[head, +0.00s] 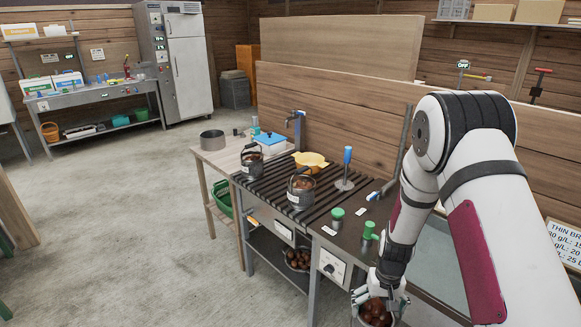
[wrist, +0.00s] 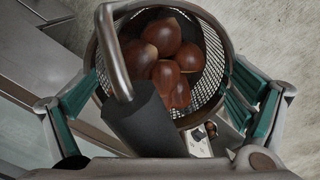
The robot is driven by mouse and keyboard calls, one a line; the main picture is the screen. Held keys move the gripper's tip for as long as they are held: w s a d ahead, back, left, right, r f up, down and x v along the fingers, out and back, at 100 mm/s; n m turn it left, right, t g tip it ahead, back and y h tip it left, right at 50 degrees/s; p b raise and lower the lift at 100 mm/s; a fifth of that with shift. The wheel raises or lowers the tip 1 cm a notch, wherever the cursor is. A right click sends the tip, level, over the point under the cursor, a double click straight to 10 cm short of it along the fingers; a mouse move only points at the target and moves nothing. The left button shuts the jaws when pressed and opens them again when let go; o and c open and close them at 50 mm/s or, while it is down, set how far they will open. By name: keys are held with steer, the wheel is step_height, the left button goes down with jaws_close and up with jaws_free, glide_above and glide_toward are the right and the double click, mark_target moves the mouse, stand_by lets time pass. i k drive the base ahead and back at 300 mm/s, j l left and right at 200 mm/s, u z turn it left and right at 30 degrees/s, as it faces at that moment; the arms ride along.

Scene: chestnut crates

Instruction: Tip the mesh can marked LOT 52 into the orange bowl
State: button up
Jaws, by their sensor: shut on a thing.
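My gripper (head: 382,290) is low at the right front end of the bench in the head view. In the wrist view its teal fingers (wrist: 164,78) are on both sides of a mesh can (wrist: 214,62), shut on it. The can holds several brown chestnuts and has a dark handle grip and a metal rod in front. The held can also shows at the bottom of the head view (head: 364,320), partly cut off. No lot mark is readable on it. The orange bowl (head: 324,161) stands at the back of the slatted bench top, apart from my gripper, up and left.
Two cans with bail handles and brown contents, one nearer (head: 300,200) and one farther (head: 247,172), stand on the slats. A blue-handled tool (head: 346,166), a tap (head: 297,121) and green-topped pieces (head: 337,214) stand around. A chestnut container (head: 297,266) sits below. Floor at left is clear.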

mark_target(315, 161)
steer(key=u, duration=1.25)
steer(key=i+j+u, duration=0.1)
steer(key=i+u, duration=0.15)
steer(key=i, duration=0.15)
steer(key=i+u, duration=0.25)
steer(key=i, duration=3.65)
steer(key=i+j+z, duration=0.1)
steer(key=i+z, duration=0.25)
steer(key=i+j+z, duration=0.15)
steer(key=z, duration=0.15)
steer(key=i+z, duration=0.15)
steer(key=z, duration=2.2)
